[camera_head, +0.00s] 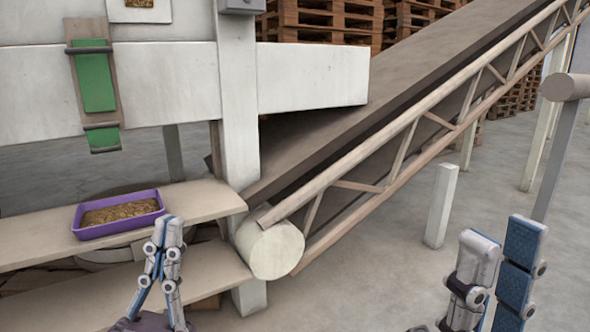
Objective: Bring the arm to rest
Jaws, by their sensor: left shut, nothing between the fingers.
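My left gripper (167,232) is at the lower left, pointing up in the picture, with its fingertips together and nothing between them. Its tips overlap the front edge of the upper shelf in the picture, just below and right of a purple tray (93,234) of brown pellets. My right gripper (503,236) is at the lower right, with its two fingers side by side and a gap between their tips. I see nothing held in it, and the floor lies behind it. The lower parts of both grippers are cut off by the bottom edge.
The tray stands on the upper shelf board (205,200), with a lower board (130,295) beneath it. An inclined conveyor (360,130) rises to the right from its end roller (270,250). A white post (440,205) stands on open floor. Pallets (320,20) are stacked behind.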

